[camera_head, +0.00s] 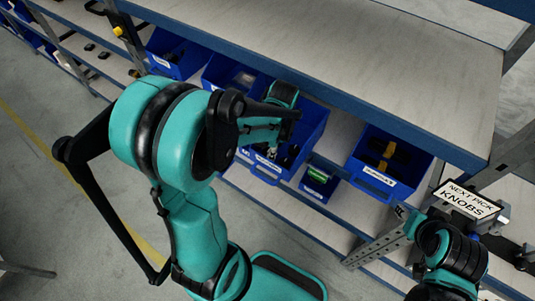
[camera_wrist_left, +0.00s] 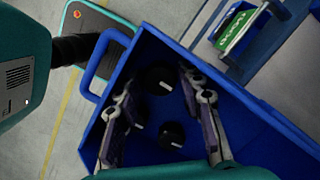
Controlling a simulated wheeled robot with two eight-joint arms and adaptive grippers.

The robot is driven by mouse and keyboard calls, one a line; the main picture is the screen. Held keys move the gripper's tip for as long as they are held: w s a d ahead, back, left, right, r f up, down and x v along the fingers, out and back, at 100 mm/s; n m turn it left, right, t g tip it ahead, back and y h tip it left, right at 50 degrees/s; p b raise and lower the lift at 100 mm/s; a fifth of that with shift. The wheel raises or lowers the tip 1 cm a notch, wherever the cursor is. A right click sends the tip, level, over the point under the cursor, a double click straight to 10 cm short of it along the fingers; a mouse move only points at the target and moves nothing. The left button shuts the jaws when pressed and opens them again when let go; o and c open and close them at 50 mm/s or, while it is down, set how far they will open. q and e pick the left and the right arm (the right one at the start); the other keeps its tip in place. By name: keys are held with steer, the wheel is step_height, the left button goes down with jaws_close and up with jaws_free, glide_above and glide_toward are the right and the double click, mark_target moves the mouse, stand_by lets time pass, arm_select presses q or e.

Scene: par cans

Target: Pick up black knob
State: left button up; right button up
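Several black knobs lie in a blue bin; in the left wrist view one black knob (camera_wrist_left: 160,78) is between and beyond my fingers, and another black knob (camera_wrist_left: 172,133) is nearer. The blue bin (camera_head: 312,130) stands on the shelf in the head view, and its wall (camera_wrist_left: 125,60) frames the left wrist view. My left gripper (camera_wrist_left: 161,112) is open over the knobs, its fingers spread on both sides, holding nothing. In the head view the left gripper (camera_head: 273,152) reaches down into the bin, and my arm hides part of it.
A blue bin (camera_head: 365,158) with black and yellow items stands to the right. A small blue bin (camera_head: 318,186) with a green item sits between. A shelf board (camera_head: 350,50) overhangs the bins. A sign (camera_head: 468,202) reads "NEXT PICK KNOBS".

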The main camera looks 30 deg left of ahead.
arm_select(q)
steer(key=c, duration=0.7)
steer(key=shift+r, duration=0.1)
